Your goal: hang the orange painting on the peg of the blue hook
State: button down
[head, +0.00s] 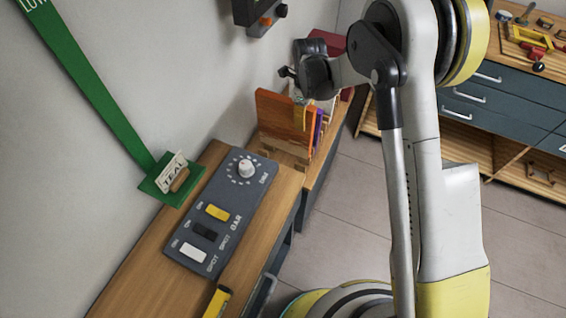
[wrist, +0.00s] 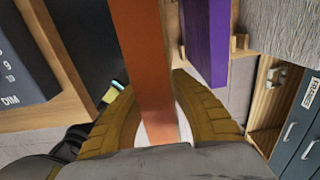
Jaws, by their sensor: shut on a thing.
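The orange painting (head: 272,117) stands upright in the wooden rack at the end of the bench, in the head view. In the wrist view the orange painting (wrist: 151,60) shows edge-on between the two yellow fingers. My gripper (head: 299,113) is at the painting's upper edge, shut on it; it also shows in the wrist view (wrist: 156,88). Whether its lower edge touches the rack cannot be told. I cannot make out a blue hook or its peg in either view.
A purple panel (wrist: 205,45) stands close beside the painting. A grey switch panel (head: 222,215) lies on the bench. A dark bracket (head: 258,12) is higher up. Open floor lies right of the bench.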

aim_at(302, 139)
notch_tip(302, 139, down, 10)
jog(key=b, duration=0.4)
jog(key=shift+r, duration=0.2)
jog(key=shift+f, duration=0.1)
jog(key=c, duration=1.3)
grip_release()
jog(key=shift+p, duration=0.3)
